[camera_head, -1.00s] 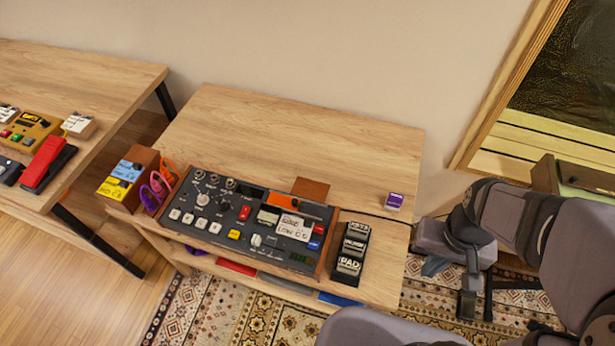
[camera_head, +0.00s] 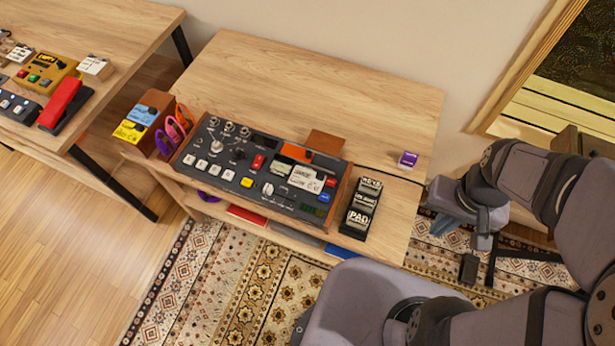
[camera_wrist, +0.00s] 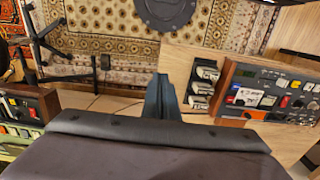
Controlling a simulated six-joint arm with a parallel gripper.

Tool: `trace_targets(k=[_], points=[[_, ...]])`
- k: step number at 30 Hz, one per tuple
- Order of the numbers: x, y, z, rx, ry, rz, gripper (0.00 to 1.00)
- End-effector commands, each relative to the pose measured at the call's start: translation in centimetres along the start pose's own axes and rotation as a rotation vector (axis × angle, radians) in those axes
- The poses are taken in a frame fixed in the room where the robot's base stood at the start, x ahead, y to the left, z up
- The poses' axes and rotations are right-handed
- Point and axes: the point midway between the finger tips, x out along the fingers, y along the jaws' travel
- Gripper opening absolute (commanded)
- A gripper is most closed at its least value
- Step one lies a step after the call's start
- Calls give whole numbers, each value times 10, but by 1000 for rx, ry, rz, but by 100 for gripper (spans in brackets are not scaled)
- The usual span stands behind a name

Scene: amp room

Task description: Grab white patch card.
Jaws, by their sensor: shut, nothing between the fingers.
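The white patch card (camera_head: 306,178) has dark handwriting and lies on the right part of the black control unit's panel, on the wooden table (camera_head: 300,75). It shows small in the wrist view (camera_wrist: 246,95), left of the panel's middle. My gripper (camera_head: 443,226) hangs off the table's right side in the head view, partly hidden by my arm and well apart from the card. In the wrist view my gripper (camera_wrist: 162,96) has its dark teal fingers together, with nothing between them.
The black control unit (camera_head: 255,175) carries knobs and coloured buttons. A black pedal strip (camera_head: 361,208) stands at its right, and a small purple box (camera_head: 408,159) lies near the table's right edge. Orange and purple cables (camera_head: 178,130) are at its left. The table's back is clear.

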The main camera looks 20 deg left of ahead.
Motion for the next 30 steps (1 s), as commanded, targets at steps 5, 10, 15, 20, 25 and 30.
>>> trace_targets(k=[5,10,15,20,25,30], points=[[0,0,0,0,0,0,0],[0,0,0,0,0,0,26],[0,0,0,0,0,0,67],[0,0,0,0,0,0,70],[1,1,-1,-3,3,3,70],[11,11,-23,-55,54,44,70]])
